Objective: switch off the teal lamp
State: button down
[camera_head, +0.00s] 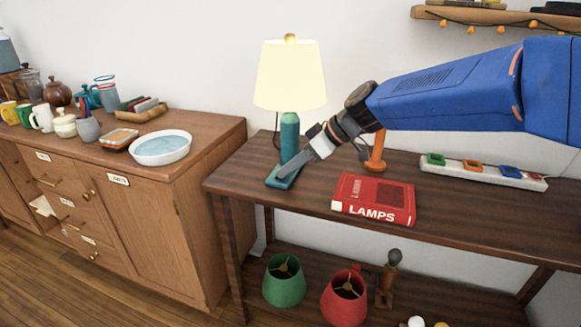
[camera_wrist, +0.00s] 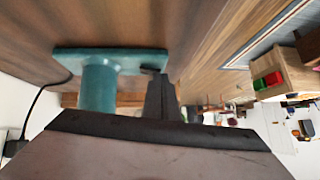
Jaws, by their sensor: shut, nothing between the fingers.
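The teal lamp (camera_head: 289,135) stands on the dark wooden table, with a square teal base and a pale yellow shade (camera_head: 290,75) that looks lit. My gripper (camera_head: 281,173) reaches in from the right, slanting down, with its shut, empty fingertips at the lamp's base, just in front of the column. In the wrist view the teal base (camera_wrist: 85,60) and column lie beside my fingers (camera_wrist: 158,82). A small dark part, perhaps the switch (camera_wrist: 150,70), shows at the base's edge by the fingertips. I cannot tell whether they touch it.
A red book (camera_head: 373,199) lies right of the lamp. An orange stand (camera_head: 376,155) is behind my gripper. A power strip (camera_head: 482,171) with coloured plugs lies at the right. Green and red shades (camera_head: 284,281) sit below. A crowded wooden cabinet (camera_head: 150,215) stands left.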

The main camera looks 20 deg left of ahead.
jog(key=shift+s+f+t, duration=0.25)
jog(key=shift+f+t, duration=0.05)
jog(key=shift+w, duration=0.2)
jog(key=shift+w+r, duration=0.2)
jog(key=shift+w, duration=0.5)
jog(key=shift+d, duration=0.1)
